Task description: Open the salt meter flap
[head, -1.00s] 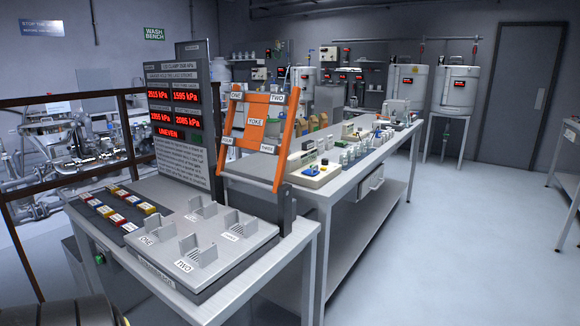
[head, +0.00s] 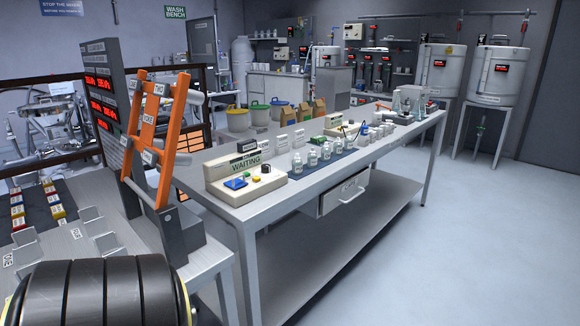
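I cannot make out a salt meter or its flap for certain in the head view. Neither of my grippers shows in this view.
A long grey bench (head: 330,170) holds a panel marked WAITING (head: 245,178), small bottles and a drawer. An orange yoke frame (head: 155,140) stands at the left on a nearer table. Coloured buckets (head: 237,118) stand behind the bench. Floor (head: 480,240) at the right is clear.

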